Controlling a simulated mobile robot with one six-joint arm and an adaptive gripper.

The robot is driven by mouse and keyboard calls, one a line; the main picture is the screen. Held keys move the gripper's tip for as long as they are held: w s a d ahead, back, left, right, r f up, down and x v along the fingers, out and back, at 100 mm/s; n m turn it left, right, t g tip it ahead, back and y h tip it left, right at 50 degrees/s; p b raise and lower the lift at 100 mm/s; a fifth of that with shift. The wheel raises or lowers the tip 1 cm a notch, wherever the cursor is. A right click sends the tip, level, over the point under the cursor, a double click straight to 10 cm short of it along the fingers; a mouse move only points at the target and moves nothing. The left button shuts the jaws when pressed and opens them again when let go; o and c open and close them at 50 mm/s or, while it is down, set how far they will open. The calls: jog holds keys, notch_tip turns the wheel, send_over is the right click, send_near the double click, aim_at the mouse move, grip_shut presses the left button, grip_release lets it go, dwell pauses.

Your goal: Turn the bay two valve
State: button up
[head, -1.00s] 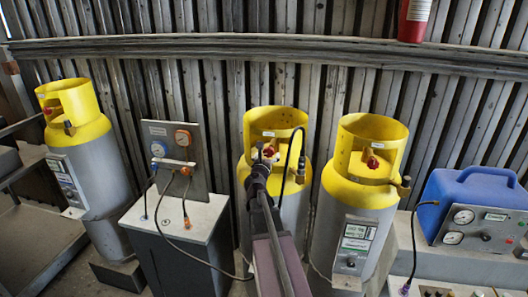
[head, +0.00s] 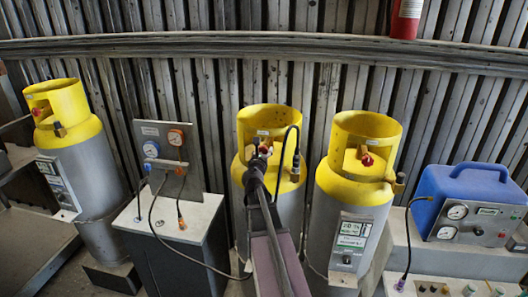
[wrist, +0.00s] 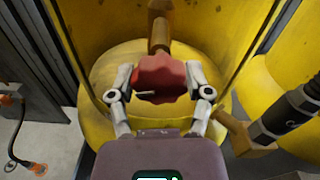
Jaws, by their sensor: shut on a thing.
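The red valve knob (wrist: 163,72) sits at the end of a brass stem inside the yellow collar of the middle gas cylinder (head: 283,211). My gripper (wrist: 165,82) is shut on this knob, with one finger on its left side and one on its right. In the head view my gripper (head: 259,158) reaches into the front opening of that collar, and a bit of red shows beside it. My arm hides part of the cylinder's front. I cannot read a bay number on it.
A similar cylinder (head: 347,213) stands close on the right and another (head: 92,179) at the far left. A gauge panel (head: 169,153) on a grey cabinet stands left of the middle cylinder. A black hose (head: 282,157) runs by its collar. A blue unit (head: 462,187) is at right.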

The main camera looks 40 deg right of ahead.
jog(key=shift+s, duration=0.1)
jog(key=shift+a+m, duration=0.1)
jog(key=shift+m, duration=0.4)
jog(key=m, duration=0.5)
jog(key=shift+f, duration=0.1)
jog(key=m, duration=0.4)
jog(key=shift+m, duration=0.4)
jog(key=m, duration=0.5)
jog(key=shift+a, duration=0.1)
jog(key=m, duration=0.6)
jog(key=shift+s, duration=0.1)
